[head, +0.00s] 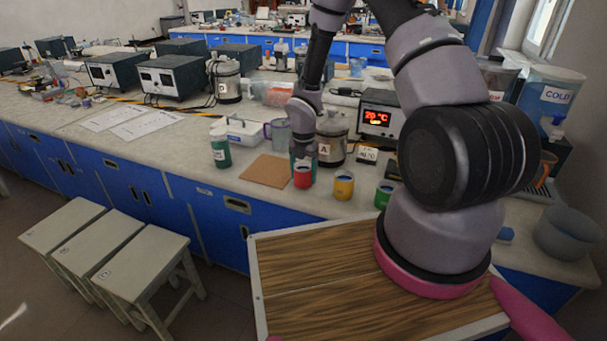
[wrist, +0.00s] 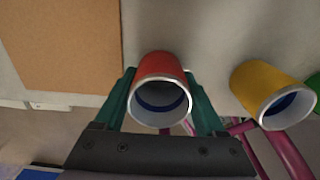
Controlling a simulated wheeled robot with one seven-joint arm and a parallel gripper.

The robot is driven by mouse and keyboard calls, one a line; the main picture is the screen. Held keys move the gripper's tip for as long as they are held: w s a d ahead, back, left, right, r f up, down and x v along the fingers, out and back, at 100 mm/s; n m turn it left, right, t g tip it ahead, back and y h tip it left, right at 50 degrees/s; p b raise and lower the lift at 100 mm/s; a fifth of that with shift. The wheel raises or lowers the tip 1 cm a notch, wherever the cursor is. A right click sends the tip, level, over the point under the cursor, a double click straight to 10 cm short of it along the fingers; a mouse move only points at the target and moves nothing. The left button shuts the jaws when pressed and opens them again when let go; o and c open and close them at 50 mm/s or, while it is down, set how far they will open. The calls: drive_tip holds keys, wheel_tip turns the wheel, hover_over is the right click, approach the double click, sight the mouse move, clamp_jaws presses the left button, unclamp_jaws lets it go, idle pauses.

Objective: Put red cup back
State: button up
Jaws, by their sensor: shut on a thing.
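The red cup (head: 302,178) stands upright at the front of the lab bench, just right of a brown square board. In the wrist view the red cup (wrist: 160,82) sits between the two green fingers, its white rim and dark blue inside facing the camera. My gripper (head: 303,160) reaches down to it from behind and above; in the wrist view my gripper (wrist: 162,95) is shut on the cup's sides. I cannot tell whether the cup's base touches the bench.
A yellow cup (head: 343,186) and a green cup (head: 383,195) stand to the right. The brown board (head: 266,171) lies left, with a green bottle (head: 220,148) beyond. A steel kettle (head: 332,140) and a temperature display (head: 378,118) stand behind. The bench's front edge is close.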

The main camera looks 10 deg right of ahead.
drive_tip(key=shift+f, duration=0.1)
drive_tip(key=o, duration=1.5)
